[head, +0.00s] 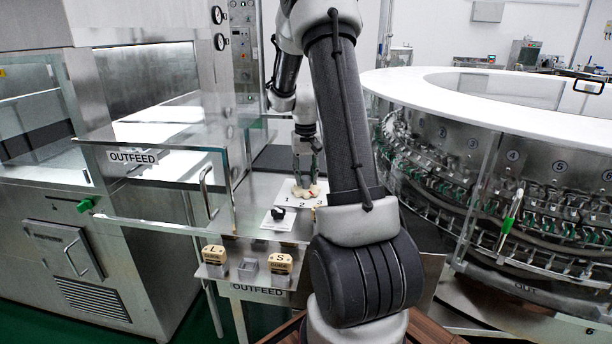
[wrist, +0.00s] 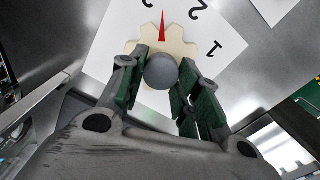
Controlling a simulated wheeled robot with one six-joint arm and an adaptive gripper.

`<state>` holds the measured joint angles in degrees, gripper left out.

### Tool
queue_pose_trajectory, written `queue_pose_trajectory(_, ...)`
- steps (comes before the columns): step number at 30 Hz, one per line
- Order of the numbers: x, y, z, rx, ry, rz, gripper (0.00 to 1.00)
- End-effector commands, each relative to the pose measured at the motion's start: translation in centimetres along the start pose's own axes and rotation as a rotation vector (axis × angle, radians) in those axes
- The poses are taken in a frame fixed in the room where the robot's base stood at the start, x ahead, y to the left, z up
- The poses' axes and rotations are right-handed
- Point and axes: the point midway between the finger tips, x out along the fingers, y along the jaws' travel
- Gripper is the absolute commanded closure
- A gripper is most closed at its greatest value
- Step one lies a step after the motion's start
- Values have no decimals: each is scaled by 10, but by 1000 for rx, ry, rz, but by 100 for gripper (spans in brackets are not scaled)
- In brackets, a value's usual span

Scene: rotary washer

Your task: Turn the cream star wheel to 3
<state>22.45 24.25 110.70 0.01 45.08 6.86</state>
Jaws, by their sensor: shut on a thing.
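The cream star wheel (head: 301,191) lies on a white card marked 1, 2 and 3 (head: 285,205). In the wrist view the wheel (wrist: 180,45) has a grey ball knob (wrist: 161,71) at its middle and a red pointer (wrist: 162,28). My gripper (head: 305,172) reaches down onto the wheel from above. In the wrist view its green-padded fingers (wrist: 162,88) are shut on the wheel, one on each side of the knob. They hide part of the wheel.
A clear guard door labelled OUTFEED (head: 133,157) with a handle stands left of the wheel. Cream blocks marked L (head: 214,254) and S (head: 281,263) stand on the ledge. The rotary washer (head: 470,160) fills the right.

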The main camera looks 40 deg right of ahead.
Motion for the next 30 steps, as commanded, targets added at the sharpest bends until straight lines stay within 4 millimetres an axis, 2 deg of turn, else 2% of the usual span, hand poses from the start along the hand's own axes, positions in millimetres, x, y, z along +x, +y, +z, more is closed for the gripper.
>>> queue_pose_trajectory(12, -1, -1, 0, -174, 2, 0, 91)
queue_pose_trajectory(27, -1, -1, -1, -193, 2, 0, 91)
queue_pose_trajectory(28, -1, -1, -1, -193, 2, 0, 64)
queue_pose_trajectory(30, -1, -1, -1, -193, 2, 0, 51)
